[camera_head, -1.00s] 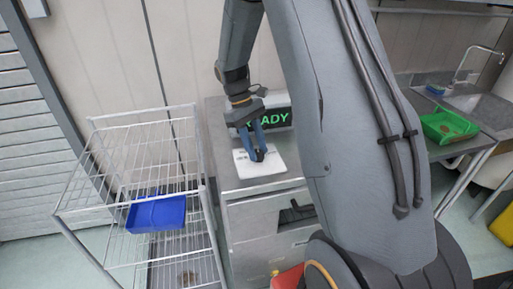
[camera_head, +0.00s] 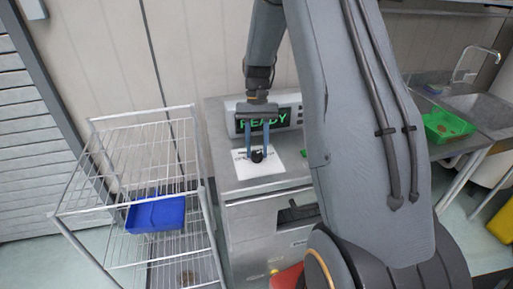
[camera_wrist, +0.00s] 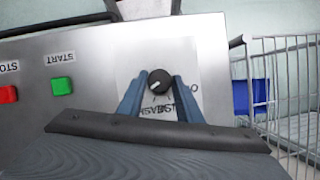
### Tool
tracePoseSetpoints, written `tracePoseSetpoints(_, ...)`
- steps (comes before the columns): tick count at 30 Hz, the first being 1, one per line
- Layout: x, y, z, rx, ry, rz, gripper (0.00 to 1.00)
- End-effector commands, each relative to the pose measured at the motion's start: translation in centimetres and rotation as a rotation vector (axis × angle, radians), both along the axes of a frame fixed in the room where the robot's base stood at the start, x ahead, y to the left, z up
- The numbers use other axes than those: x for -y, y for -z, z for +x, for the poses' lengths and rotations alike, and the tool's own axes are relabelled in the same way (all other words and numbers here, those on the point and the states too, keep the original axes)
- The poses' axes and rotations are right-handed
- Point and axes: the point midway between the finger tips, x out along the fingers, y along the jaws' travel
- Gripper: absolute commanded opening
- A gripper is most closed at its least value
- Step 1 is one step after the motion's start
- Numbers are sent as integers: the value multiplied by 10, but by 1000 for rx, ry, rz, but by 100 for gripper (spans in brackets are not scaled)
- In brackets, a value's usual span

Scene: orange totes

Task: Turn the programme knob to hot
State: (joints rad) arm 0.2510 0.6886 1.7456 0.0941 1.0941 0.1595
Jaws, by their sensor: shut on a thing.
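The programme knob (camera_head: 257,156) is a small black round knob on a white label plate (camera_head: 283,164) on the machine's top. It also shows in the wrist view (camera_wrist: 159,80), with a short white pointer mark slanting to the lower left of the picture. My gripper (camera_head: 257,153) points down with one blue finger on each side of the knob, shut on it. Printed words on the plate, upside down in the wrist view, are partly hidden by the fingers; I cannot read a hot mark.
A green START button (camera_wrist: 62,86) and a red STOP button (camera_wrist: 8,94) sit beside the plate. A display reading READY (camera_head: 262,121) stands behind. A wire rack (camera_head: 120,184) with a blue tray (camera_head: 157,214) is at the left. A green tray (camera_head: 447,126) lies by the sink.

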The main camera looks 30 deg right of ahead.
Motion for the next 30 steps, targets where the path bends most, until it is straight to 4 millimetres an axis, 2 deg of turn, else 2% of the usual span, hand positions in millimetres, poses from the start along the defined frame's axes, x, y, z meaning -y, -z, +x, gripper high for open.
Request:
tracePoseSetpoints(10, 2, 0, 0, 4, 122, -2, 10)
tracePoseSetpoints(25, 2, 0, 0, 4, 139, -2, 10)
tracePoseSetpoints(26, 2, 0, 0, 4, 139, -2, 35)
tracePoseSetpoints(28, 2, 0, 0, 3, 139, -1, 47)
tracePoseSetpoints(30, 2, 0, 0, 3, 139, -1, 50)
